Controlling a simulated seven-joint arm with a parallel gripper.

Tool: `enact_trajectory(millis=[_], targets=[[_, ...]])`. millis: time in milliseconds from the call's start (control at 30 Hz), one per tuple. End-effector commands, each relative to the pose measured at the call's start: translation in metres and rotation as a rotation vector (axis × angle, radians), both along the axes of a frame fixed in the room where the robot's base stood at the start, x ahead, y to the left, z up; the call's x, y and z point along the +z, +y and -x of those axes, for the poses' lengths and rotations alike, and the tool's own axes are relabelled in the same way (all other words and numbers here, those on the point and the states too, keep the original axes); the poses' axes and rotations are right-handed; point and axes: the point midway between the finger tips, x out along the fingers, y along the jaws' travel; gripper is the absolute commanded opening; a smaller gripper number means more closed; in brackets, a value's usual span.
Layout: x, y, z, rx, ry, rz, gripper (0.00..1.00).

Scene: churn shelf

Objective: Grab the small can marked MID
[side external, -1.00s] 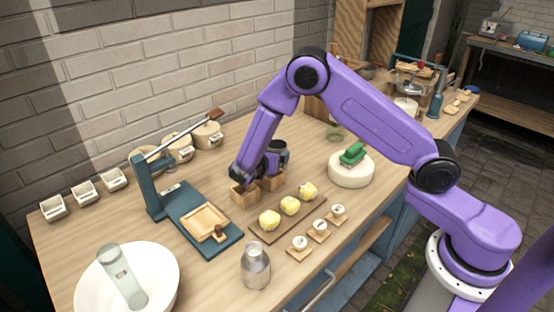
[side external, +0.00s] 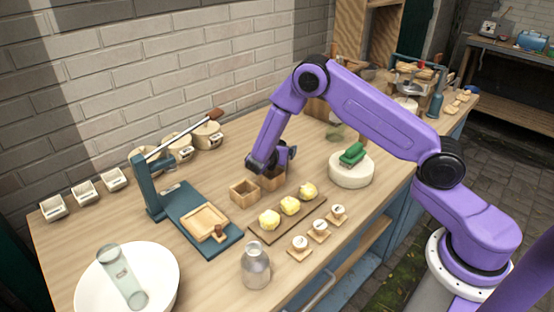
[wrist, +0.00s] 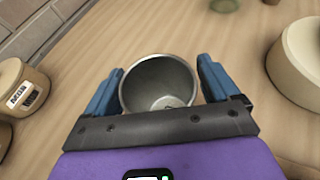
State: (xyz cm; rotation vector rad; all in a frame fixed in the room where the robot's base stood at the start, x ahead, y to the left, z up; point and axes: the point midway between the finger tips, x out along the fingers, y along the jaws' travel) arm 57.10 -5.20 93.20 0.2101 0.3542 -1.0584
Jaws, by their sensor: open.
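An open-topped grey metal can (wrist: 158,85) stands between the two blue fingers of my gripper (wrist: 160,72) in the wrist view. I look down into its mouth; a small pale round shape shows at the bottom. The fingers are open on either side of it, with a gap still visible. No MID marking can be read on it. In the side view my gripper (side external: 275,160) is low over the bench, behind two small wooden boxes, and I cannot make out the can there.
Two small wooden boxes (side external: 245,193) stand just in front of my gripper. Labelled lidded crocks (side external: 208,135) stand by the wall, one also at the left of the wrist view (wrist: 22,90). A pale round block (side external: 350,170) is to the right. A board with yellow lumps (side external: 289,206) lies in front.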

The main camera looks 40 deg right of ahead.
Motion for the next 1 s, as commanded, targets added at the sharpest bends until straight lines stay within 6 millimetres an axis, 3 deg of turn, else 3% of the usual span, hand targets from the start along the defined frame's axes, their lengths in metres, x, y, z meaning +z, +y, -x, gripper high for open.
enact_trajectory(millis=[67, 233, 667, 1000], targets=[[0.000, 0.000, 0.000, 0.000, 0.000, 0.000, 0.85], [0.000, 0.001, 0.000, 0.000, 0.000, 0.000, 0.31], [0.005, 0.001, 0.000, 0.000, -0.002, 0.000, 0.31], [0.039, 0.002, 0.006, 0.002, -0.002, -0.001, 0.31]])
